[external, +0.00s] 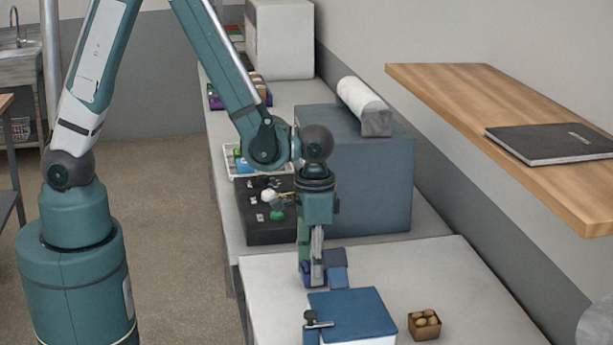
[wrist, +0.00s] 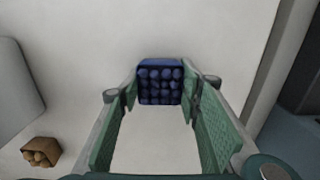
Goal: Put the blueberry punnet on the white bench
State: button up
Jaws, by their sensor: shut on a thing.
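The blueberry punnet (wrist: 160,84) is a small dark blue tub with rows of round berries. It sits between the fingertips of my gripper (wrist: 162,92), which is shut on it. I cannot tell whether the punnet touches the bench.
A blue-lidded white box (external: 350,308) stands close in front of my gripper. A small brown carton (external: 424,325) of round items is to its right. A large blue-grey box (external: 370,175) and a black tray (external: 262,230) stand behind.

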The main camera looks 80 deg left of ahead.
jog(key=shift+f, duration=0.2)
jog(key=o, duration=0.9)
jog(key=shift+r, duration=0.3)
jog(key=shift+r+p, duration=0.3)
jog(key=shift+r, duration=5.65)
